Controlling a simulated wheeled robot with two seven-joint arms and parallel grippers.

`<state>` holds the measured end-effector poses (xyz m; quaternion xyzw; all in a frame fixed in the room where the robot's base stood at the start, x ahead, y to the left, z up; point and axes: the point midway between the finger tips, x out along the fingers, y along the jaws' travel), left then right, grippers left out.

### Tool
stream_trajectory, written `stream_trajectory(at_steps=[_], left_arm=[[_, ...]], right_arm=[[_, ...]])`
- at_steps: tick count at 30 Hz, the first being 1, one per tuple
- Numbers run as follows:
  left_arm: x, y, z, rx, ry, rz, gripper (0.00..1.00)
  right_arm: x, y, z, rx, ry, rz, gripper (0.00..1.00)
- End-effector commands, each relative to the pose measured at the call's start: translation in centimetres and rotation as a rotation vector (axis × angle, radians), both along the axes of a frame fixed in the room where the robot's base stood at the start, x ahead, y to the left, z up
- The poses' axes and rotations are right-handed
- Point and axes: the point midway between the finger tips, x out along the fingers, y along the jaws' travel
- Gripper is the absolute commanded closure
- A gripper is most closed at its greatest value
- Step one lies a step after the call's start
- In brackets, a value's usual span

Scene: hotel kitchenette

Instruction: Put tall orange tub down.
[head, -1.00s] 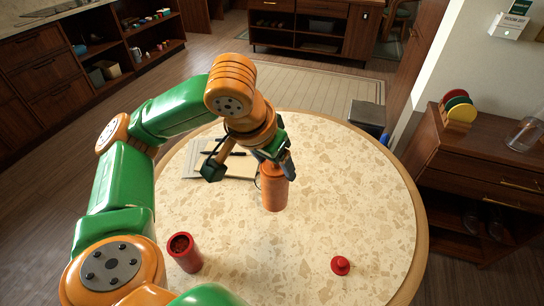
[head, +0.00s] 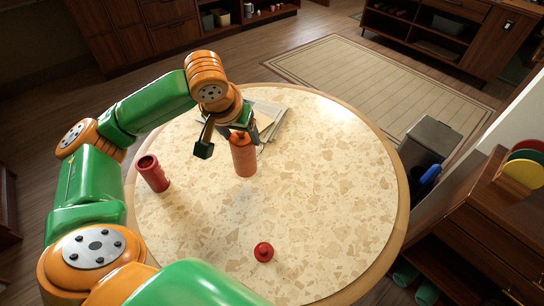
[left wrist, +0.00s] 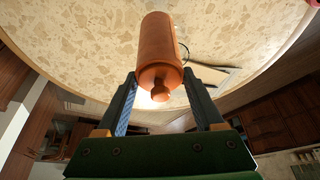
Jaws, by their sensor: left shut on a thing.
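The tall orange tub (head: 244,158) is upright in my left gripper (head: 226,136), over the middle-left of the round table (head: 330,200). In the left wrist view the tub (left wrist: 157,42) sits between the two fingers (left wrist: 160,80), with its small round knob towards the camera. The gripper is shut on it. One finger hides part of its top in the head view. I cannot tell whether its base touches the table. My right gripper is not in view.
An open red canister (head: 153,173) stands left of the tub, and a red lid (head: 263,251) lies nearer the front. Papers (head: 268,118) lie behind the tub. The table's right side is clear. A grey bin (head: 428,142) and a wooden cabinet (head: 480,215) stand to the right.

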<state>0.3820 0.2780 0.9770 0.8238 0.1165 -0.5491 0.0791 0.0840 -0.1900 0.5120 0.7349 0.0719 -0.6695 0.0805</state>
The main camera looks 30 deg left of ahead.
Motion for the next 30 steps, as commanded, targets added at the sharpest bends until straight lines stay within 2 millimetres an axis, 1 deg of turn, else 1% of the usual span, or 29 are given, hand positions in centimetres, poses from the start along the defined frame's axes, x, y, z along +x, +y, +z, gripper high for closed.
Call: stream_trajectory(at_steps=[1, 3, 6, 9, 13, 15, 18, 28, 29, 30], left_arm=[[1.2, -1.4, -0.2, -0.006, 0.001, -0.006, 1.00], [2.9, -3.0, -1.3, -0.003, 0.002, -0.004, 1.00], [4.3, -4.3, -4.3, -0.001, 0.004, 0.000, 1.00], [5.4, -5.2, -6.1, 0.001, 0.001, 0.001, 1.00], [6.4, -6.1, -7.6, 0.000, 0.001, 0.000, 1.00], [6.3, -6.0, -9.0, 0.003, 0.003, 0.002, 1.00], [6.3, -6.0, -10.4, 0.003, 0.001, 0.001, 1.00], [6.3, -6.0, -10.9, 0.001, -0.001, 0.000, 1.00], [6.3, -6.0, -10.8, 0.001, 0.000, 0.000, 0.23], [6.3, -6.0, -10.8, 0.001, -0.001, 0.000, 0.12]], right_arm=[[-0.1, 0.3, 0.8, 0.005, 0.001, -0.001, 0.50], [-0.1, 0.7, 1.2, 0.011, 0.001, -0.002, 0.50], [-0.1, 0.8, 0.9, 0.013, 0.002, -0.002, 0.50], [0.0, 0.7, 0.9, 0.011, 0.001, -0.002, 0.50], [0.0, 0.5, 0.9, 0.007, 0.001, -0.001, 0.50], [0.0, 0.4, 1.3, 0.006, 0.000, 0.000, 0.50], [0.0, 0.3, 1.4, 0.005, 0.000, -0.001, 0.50], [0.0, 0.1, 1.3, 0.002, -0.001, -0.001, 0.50], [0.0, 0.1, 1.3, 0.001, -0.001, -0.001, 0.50], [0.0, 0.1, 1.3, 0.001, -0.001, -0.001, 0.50]])
